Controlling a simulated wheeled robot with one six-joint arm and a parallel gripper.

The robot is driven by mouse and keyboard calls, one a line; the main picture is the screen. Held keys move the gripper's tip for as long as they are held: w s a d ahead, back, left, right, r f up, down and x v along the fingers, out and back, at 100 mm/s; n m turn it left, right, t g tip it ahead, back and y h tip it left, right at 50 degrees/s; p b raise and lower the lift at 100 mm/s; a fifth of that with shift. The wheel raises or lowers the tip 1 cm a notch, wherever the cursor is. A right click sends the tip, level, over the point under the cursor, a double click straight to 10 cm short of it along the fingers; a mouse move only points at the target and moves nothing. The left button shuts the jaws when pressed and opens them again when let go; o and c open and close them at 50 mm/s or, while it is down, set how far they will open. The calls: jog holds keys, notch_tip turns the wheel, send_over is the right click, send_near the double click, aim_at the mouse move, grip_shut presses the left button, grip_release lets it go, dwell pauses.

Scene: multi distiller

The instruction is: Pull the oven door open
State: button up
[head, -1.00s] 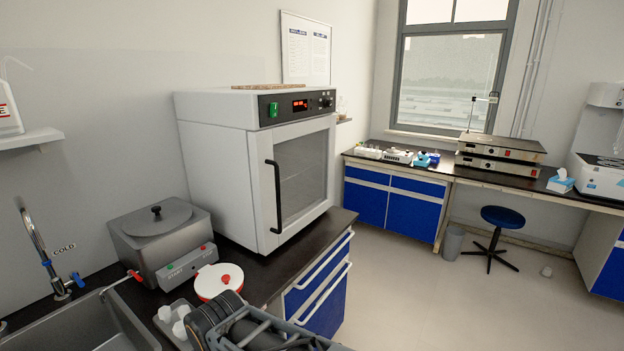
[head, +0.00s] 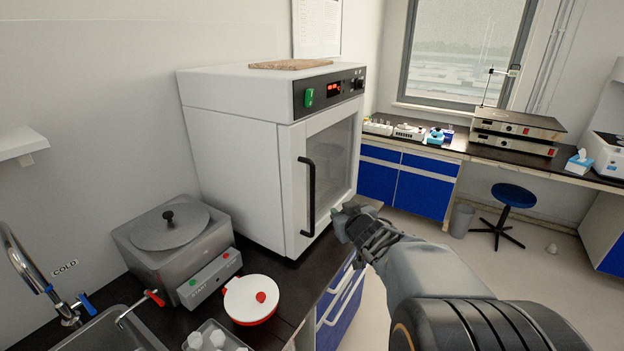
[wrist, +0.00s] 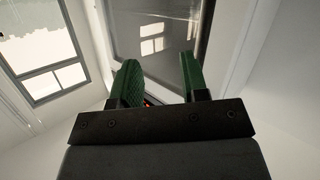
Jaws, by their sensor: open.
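The white oven (head: 235,150) stands on the dark counter in the head view. Its glass-fronted door (head: 330,160) looks closed. A black vertical handle (head: 311,195) runs along the door's left side. My gripper (head: 343,215) is in front of the lower part of the door, to the right of the handle in the picture, and its jaws are empty. In the wrist view its two green fingers (wrist: 160,85) are spread apart, with the door's glass (wrist: 155,35) beyond them. The handle is not clearly visible in the wrist view.
Blue drawers (head: 340,300) lie below the counter.

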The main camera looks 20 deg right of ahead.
aim_at(314, 188)
notch_tip(314, 188, up, 3)
jog(key=s+n+t+y+p, duration=0.2)
jog(key=n+y, duration=0.2)
jog(key=y, duration=0.5)
jog(key=p+x, duration=0.1)
jog(key=x, duration=0.7)
jog(key=p+x, duration=0.1)
jog(key=x, duration=0.3)
jog(key=shift+w+r+p, duration=0.25)
jog(key=shift+w+p, duration=0.05)
jog(key=shift+w, duration=0.1)
jog(key=shift+c, duration=0.2)
grip_shut()
